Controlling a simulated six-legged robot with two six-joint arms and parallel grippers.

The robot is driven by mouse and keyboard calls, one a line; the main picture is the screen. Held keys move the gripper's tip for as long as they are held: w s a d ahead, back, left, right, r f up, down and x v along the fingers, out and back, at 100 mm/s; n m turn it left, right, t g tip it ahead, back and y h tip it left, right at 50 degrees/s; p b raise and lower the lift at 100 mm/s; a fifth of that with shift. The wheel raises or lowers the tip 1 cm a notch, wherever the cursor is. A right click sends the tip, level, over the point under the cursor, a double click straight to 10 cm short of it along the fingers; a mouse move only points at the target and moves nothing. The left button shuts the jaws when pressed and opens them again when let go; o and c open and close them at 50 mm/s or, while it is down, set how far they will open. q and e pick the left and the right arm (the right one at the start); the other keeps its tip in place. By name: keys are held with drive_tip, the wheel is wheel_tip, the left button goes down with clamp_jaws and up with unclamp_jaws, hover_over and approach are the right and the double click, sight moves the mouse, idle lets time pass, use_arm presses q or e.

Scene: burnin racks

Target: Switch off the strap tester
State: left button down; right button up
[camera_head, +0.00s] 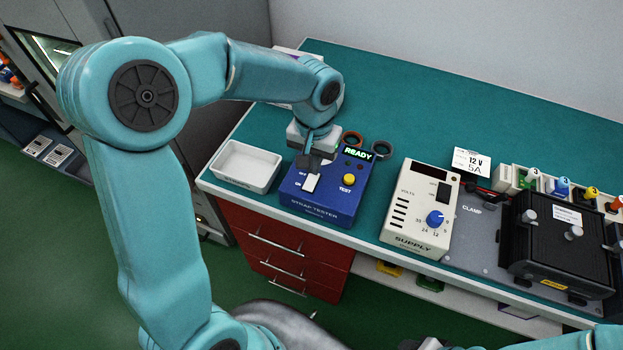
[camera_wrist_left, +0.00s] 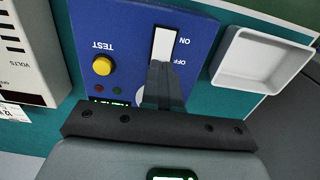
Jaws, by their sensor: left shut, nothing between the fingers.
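The strap tester (camera_head: 322,208) is a blue box on the teal bench, with a lit READY display (camera_head: 357,153) and a yellow TEST button (camera_head: 348,180). Its white rocker switch (camera_head: 311,184) has OFF marked at the far end and ON at the near end. My left gripper (camera_head: 309,163) is shut and empty, its dark fingers at the OFF end of the switch. In the left wrist view the fingers (camera_wrist_left: 162,72) cover that end and the white rocker (camera_wrist_left: 163,44) shows beyond them. I cannot tell whether they touch it.
A white tray (camera_head: 244,167) stands left of the tester. The supply (camera_head: 420,208) with a blue knob stands to its right, then a grey clamp plate (camera_head: 474,243) and a black clamped unit (camera_head: 560,245). Two ring-shaped handles (camera_head: 382,149) lie behind.

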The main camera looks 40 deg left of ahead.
use_arm(q)
drive_tip(key=shift+f+b, duration=0.8)
drive_tip(key=shift+f, duration=0.15)
idle(0.8)
drive_tip(key=shift+s+r, duration=0.1)
wheel_tip(320, 180, up, 7)
drive_tip(key=p, duration=0.5)
idle(0.4)
drive_tip(key=shift+s, duration=0.1)
